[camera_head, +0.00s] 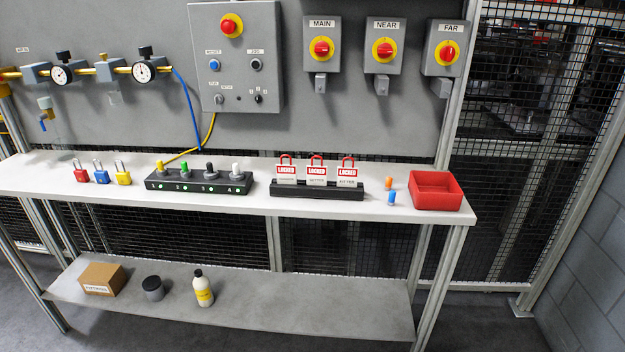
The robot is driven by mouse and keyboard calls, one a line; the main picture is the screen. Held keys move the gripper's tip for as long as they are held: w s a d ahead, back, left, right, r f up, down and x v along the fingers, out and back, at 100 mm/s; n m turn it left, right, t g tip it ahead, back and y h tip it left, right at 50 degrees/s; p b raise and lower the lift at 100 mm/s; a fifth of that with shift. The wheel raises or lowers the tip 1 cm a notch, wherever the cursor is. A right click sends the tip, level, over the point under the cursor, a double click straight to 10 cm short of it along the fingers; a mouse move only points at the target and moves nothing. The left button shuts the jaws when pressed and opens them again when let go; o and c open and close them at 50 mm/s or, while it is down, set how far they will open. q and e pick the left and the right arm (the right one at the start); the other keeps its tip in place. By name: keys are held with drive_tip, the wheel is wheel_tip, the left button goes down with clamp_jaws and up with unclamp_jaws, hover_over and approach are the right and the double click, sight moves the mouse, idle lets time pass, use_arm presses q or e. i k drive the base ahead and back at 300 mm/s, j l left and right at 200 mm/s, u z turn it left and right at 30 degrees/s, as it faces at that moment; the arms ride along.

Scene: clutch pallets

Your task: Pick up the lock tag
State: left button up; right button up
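Three lock tags stand in a row in a black rack (317,191) on the right half of the bench. Each is a white card with a red "LOCKED" band and a red loop on top: the left tag (287,172), the middle tag (316,173) and the right tag (347,174). Small print under the red bands is hard to read. Neither of my grippers shows in the head view.
The white bench (250,214) also holds padlocks (101,175), a black key block (199,184), small orange and blue plugs (391,199) and a red tray (436,190). A control panel (238,85) and switches (383,50) are behind. The bench's front strip is clear.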

sight(316, 174)
drive_tip(key=i+j, duration=0.15)
drive_tip(key=j, duration=0.25)
drive_tip(key=i+j+z, duration=0.1)
drive_tip(key=j, duration=0.25)
drive_tip(key=i+j, duration=0.15)
drive_tip(key=j, duration=0.25)
drive_tip(key=i+j+z, duration=0.1)
drive_tip(key=j, duration=0.25)
